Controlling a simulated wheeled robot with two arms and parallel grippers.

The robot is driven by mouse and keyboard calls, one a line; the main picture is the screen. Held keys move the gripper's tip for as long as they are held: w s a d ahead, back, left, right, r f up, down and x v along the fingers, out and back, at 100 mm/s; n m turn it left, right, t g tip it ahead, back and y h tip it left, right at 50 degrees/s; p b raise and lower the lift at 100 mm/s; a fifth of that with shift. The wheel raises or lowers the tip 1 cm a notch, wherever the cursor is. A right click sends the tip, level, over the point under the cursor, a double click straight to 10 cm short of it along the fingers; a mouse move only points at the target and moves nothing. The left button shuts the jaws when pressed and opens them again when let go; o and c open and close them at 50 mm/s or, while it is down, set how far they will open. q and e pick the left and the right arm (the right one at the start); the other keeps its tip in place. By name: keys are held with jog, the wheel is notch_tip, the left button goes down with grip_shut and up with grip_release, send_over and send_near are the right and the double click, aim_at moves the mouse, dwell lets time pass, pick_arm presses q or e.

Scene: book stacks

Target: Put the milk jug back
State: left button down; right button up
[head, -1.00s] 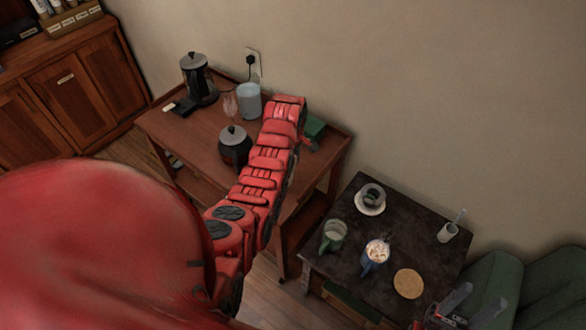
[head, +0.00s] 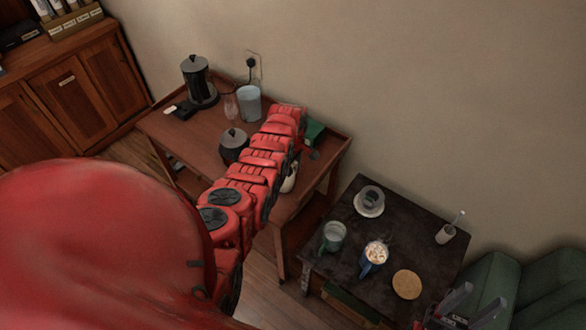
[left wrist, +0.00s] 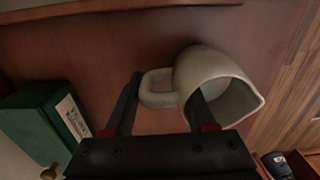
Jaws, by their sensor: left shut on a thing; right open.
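The milk jug (left wrist: 228,82) is off-white with a looped handle. In the left wrist view it lies tilted, its open mouth facing the camera's lower right. My left gripper (left wrist: 166,88) is shut on it at the handle side, one finger beside the handle and one at the mouth. In the head view a small part of the jug (head: 290,180) shows past my red left arm, over the wooden trolley (head: 190,140); the gripper there is mostly hidden. I cannot tell whether the jug touches the wood. My right gripper (head: 484,297) is open and empty by the dark table (head: 340,265).
The trolley holds a black coffee maker (head: 197,80), a pale blue container (head: 249,102), a dark pot (head: 232,145) and a green box (head: 314,132).

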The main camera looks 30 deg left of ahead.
pick_arm(q)
jog(key=shift+f, duration=0.25)
jog(key=shift+c, duration=1.1)
grip_release()
jog(key=shift+r, duration=0.1)
